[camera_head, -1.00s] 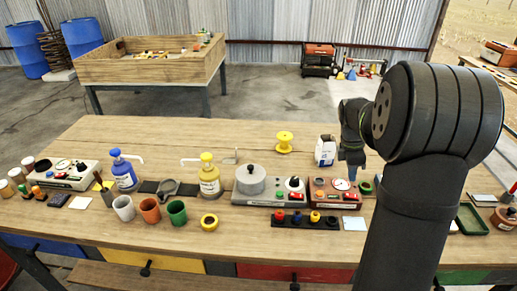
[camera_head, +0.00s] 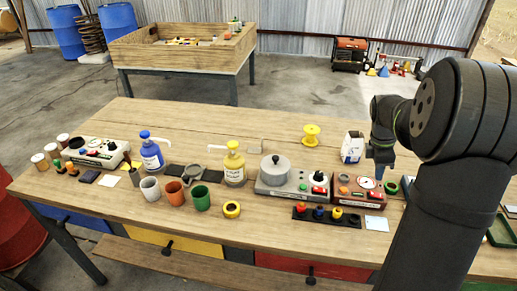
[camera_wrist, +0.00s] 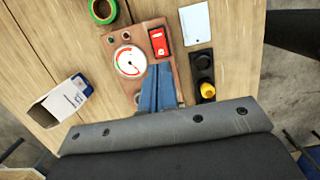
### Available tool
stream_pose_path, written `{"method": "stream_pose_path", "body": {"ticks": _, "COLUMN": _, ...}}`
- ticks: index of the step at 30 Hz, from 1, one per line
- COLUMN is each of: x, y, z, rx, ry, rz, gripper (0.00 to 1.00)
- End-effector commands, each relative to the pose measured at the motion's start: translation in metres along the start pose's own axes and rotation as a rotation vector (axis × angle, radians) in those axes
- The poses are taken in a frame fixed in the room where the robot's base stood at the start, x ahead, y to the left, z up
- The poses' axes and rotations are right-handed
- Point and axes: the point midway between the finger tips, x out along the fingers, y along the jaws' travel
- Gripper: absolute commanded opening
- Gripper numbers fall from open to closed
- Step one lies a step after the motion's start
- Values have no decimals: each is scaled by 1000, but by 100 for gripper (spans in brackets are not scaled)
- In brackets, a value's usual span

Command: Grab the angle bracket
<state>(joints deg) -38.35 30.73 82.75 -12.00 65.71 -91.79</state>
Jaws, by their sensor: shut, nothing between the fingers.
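My gripper (camera_head: 381,161) is shut and empty, with its blue fingers pointing down over the bench, right of the white-and-blue carton. In the wrist view the shut fingers (camera_wrist: 157,90) are in front of the brown gauge box (camera_wrist: 133,60). A small flat greyish piece (camera_head: 255,146) lies on the bench behind the yellow pump bottle; it may be the angle bracket, but it is too small to tell. It is well left of my gripper. No clear angle bracket shows in the wrist view.
The carton (camera_head: 352,147) stands close left of my gripper. A yellow spool (camera_head: 311,134) is farther left. A grey device with a pot (camera_head: 275,170), pump bottles (camera_head: 234,165) and several cups (camera_head: 202,197) stand along the bench. The back of the bench (camera_head: 200,122) is mostly clear.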

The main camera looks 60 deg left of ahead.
Motion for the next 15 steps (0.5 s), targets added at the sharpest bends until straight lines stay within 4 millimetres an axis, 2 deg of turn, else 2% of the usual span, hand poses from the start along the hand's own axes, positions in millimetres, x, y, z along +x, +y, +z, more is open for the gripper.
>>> {"method": "stream_pose_path", "body": {"ticks": 10, "x": 0, "y": 0, "z": 0, "rx": 0, "ry": 0, "rz": 0, "gripper": 0}}
{"method": "stream_pose_path", "body": {"ticks": 14, "x": 0, "y": 0, "z": 0, "rx": 0, "ry": 0, "rz": 0, "gripper": 26}}
{"method": "stream_pose_path", "body": {"ticks": 15, "x": 0, "y": 0, "z": 0, "rx": 0, "ry": 0, "rz": 0, "gripper": 28}}
